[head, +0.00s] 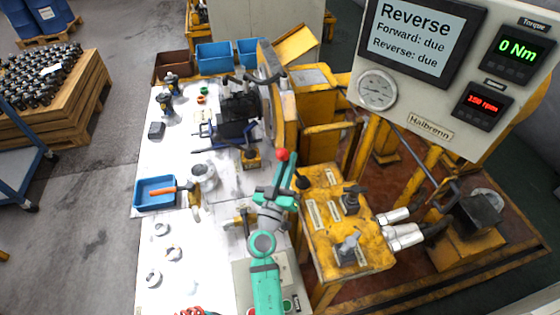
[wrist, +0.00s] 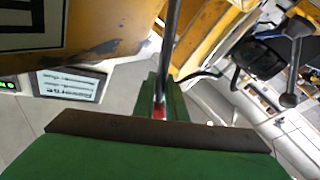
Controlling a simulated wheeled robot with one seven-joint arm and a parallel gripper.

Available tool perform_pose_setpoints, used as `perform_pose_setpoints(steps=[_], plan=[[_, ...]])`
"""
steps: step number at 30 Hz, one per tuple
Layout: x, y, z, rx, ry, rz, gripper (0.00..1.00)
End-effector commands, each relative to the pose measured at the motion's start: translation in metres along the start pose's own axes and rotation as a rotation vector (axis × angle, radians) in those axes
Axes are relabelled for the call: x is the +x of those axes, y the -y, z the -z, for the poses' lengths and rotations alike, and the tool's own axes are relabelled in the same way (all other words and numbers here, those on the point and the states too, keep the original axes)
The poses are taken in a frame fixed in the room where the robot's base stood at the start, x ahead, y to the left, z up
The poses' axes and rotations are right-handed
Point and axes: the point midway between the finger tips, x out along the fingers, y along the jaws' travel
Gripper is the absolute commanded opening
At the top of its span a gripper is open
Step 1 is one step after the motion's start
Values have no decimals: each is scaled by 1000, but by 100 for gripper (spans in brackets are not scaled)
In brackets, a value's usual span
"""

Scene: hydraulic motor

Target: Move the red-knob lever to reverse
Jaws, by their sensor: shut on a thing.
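The red knob (head: 282,155) shows in the head view just past the fingertips of my green gripper (head: 275,194). The gripper reaches over the left edge of the yellow control stand (head: 345,225). In the wrist view a dark lever shaft (wrist: 172,50) runs down between the fingers of my gripper (wrist: 162,98), with a bit of red (wrist: 159,112) at its lower end. The gripper is shut on this lever. Its lower shaft and pivot are hidden in the head view. The screen (head: 420,35) reads "Reverse", "Forward: due", "Reverse: due".
A dark-knobbed lever (head: 303,182) stands close right of my gripper. Other handles (head: 350,203) sit on the stand. The torque display (head: 516,50) reads 0 Nm. The white bench (head: 165,220) at left holds a blue tray (head: 154,191) and loose rings.

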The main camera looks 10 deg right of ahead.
Motion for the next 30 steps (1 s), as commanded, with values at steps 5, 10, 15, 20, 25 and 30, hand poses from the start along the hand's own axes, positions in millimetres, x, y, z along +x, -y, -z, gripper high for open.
perform_pose_setpoints(steps=[5, 10, 15, 20, 25, 30], plan=[[-1, 0, -1, -5, 0, 1, 0], [-2, 1, -1, -4, 1, 3, 26], [-1, 0, -1, -3, 1, 1, 30], [-2, 1, -1, -3, 1, 1, 30], [-16, 1, -2, -3, 2, 3, 30], [-43, 2, -1, -4, 2, 5, 30]])
